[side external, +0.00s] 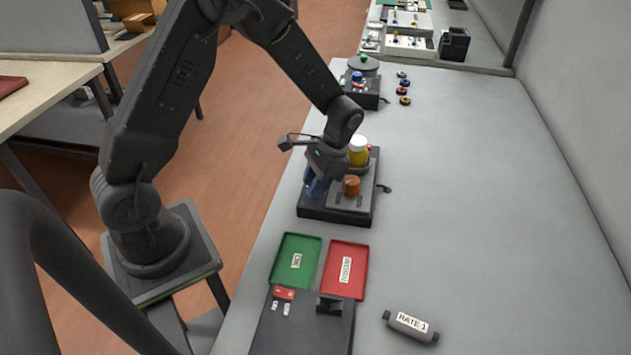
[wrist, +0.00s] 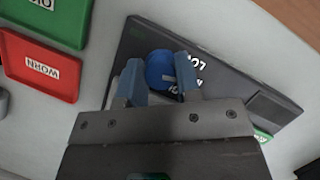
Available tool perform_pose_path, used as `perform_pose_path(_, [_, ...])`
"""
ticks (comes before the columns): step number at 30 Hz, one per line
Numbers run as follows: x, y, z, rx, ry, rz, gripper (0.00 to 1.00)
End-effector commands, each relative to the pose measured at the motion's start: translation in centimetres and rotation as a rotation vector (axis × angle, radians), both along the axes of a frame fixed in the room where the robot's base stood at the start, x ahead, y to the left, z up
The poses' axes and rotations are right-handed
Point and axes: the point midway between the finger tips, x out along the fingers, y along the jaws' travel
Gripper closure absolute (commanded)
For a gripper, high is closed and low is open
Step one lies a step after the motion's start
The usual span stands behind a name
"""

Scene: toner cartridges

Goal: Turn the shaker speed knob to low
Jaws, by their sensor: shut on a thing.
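The shaker (side external: 308,211) is a low black unit with a grey platform, on the grey bench in the side external view; its dark panel also shows in the wrist view (wrist: 232,88). The blue speed knob (wrist: 160,66) sits on that panel, with a short pale mark on its face. White lettering that seems to read LOW (wrist: 193,62) is right of the knob, upside down; a second label below is partly hidden. My gripper (wrist: 160,74) is shut on the knob, one blue finger on each side. In the side external view my gripper (side external: 316,186) hides the knob.
A yellow bottle (side external: 358,152) and an orange-brown one (side external: 351,185) stand on the shaker. A green tray (side external: 296,260), a red WORN tray (side external: 345,270), a black control box (side external: 300,328) and a RATE 1 cartridge (side external: 410,326) lie nearer. The bench's right side is clear.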

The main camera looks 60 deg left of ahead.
Motion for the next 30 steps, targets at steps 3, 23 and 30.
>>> perform_pose_path(3, [0.01, 0.09, 0.03, -0.001, 0.001, 0.105, 0.93])
perform_pose_path(23, [-0.02, 0.09, 0.02, -0.001, 0.001, 0.503, 0.93])
perform_pose_path(30, [-0.02, 0.08, 0.00, 0.000, 0.000, 0.531, 0.93])
